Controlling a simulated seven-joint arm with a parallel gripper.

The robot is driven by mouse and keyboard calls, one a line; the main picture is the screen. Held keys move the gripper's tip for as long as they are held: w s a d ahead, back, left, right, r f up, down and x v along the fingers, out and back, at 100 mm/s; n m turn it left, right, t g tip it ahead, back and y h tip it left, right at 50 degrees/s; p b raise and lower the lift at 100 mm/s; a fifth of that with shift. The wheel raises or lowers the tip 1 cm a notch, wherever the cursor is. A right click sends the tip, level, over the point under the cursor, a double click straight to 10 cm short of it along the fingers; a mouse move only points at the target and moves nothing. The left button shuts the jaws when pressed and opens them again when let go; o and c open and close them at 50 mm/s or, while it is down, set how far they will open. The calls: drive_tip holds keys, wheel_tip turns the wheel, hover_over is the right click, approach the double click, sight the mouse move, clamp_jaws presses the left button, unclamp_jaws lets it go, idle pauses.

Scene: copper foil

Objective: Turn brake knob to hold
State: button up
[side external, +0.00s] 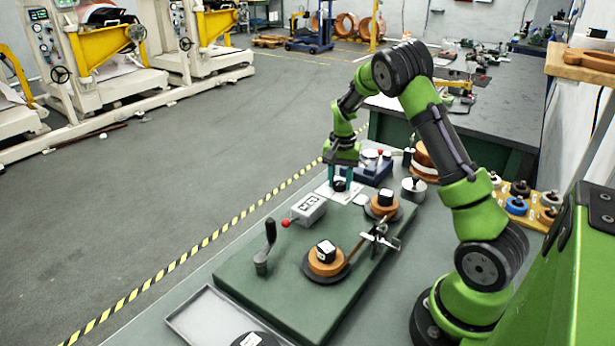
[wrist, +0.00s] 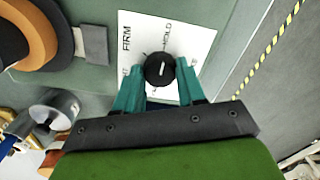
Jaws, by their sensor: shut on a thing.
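The brake knob (wrist: 160,71) is round and black with a short white pointer line. It sits on a white dial plate (wrist: 190,30) marked FIRM on the left and HOLD above the knob, partly covered by it. Other marks are partly hidden by my fingers. The pointer line slants slightly right of upright in the wrist view, roughly toward HOLD; which end is the pointer I cannot tell. My gripper (wrist: 160,84) has its teal fingers on both sides of the knob, shut on it. In the side view my gripper (side external: 341,182) points down onto the knob at the green board's far end.
The green board (side external: 285,290) also carries a grey box (side external: 309,208) with a red-tipped lever, a crank handle (side external: 266,245) and copper foil spools (side external: 325,262). A metal tray (side external: 205,318) lies in front. A blue-based device (side external: 368,168) stands just beyond my gripper.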

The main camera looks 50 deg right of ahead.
sight(340, 182)
drive_tip(key=shift+r, duration=0.1)
drive_tip(key=o, duration=1)
drive_tip(key=shift+o, duration=0.2)
wheel_tip(340, 182, up, 17)
drive_tip(key=s+a+r+n+t, duration=0.1)
drive_tip(key=s+a+n+t, duration=0.1)
drive_tip(key=s+a, duration=0.3)
drive_tip(key=s+a+r+n+t+y, duration=0.1)
drive_tip(key=s+a+n, duration=0.3)
drive_tip(key=a, duration=0.9)
drive_tip(key=s+a+r+n+t+y, duration=0.1)
drive_tip(key=s+a+n+t, duration=0.2)
drive_tip(key=s+a, duration=0.4)
drive_tip(key=shift+s+a+n+t, duration=0.25)
drive_tip(key=shift+a+t, duration=0.35)
drive_tip(key=shift+a, duration=0.3)
